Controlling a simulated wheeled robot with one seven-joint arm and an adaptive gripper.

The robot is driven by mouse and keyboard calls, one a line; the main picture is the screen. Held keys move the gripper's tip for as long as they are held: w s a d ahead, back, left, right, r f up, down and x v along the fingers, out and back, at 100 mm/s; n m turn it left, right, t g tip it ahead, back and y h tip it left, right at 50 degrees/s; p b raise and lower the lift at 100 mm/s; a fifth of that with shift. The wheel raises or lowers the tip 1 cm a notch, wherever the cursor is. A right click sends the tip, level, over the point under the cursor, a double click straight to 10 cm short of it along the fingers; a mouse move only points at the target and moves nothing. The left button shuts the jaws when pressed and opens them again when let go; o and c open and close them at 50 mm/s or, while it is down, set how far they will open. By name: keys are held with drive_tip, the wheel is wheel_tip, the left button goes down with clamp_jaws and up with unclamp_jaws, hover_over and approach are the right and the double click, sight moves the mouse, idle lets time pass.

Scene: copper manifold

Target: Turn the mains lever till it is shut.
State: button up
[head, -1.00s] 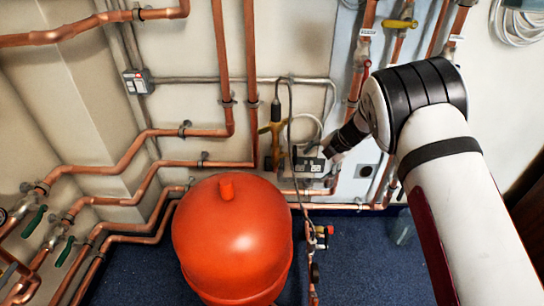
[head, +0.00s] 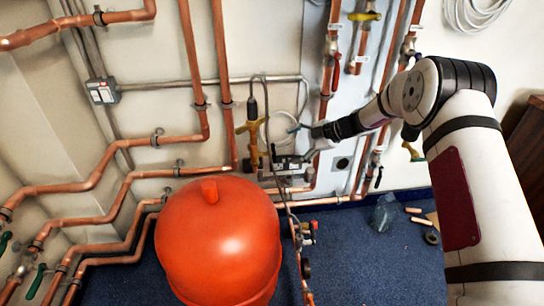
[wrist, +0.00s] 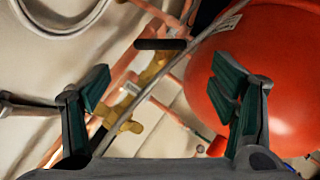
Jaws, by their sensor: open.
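A brass valve (head: 253,150) with a dark upright handle (head: 252,104) stands on the wall pipework behind the red tank. No readable label tells me whether this is the mains lever. In the wrist view the brass valve (wrist: 150,78) and its black handle (wrist: 160,44) lie between and beyond my fingers. My gripper (head: 294,143) is just right of the valve in the head view. In the wrist view my gripper (wrist: 165,88) is open, its green-padded fingers wide apart, with nothing held. A grey cable crosses in front of the valve.
The red tank (head: 220,240) stands at front centre. A thin cable (head: 268,120) hangs by the valve. Other levers are yellow (head: 364,16), red (head: 337,70) and green (head: 37,280). Copper pipes line the wall. Loose pieces (head: 422,220) lie on the blue floor at right.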

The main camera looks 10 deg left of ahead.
sight(275, 152)
drive_tip(key=b+x, duration=0.3)
drive_tip(key=x, duration=0.6)
drive_tip(key=shift+w+a+f, duration=0.1)
drive_tip(key=shift+a+f, duration=0.05)
drive_tip(key=c, duration=1.2)
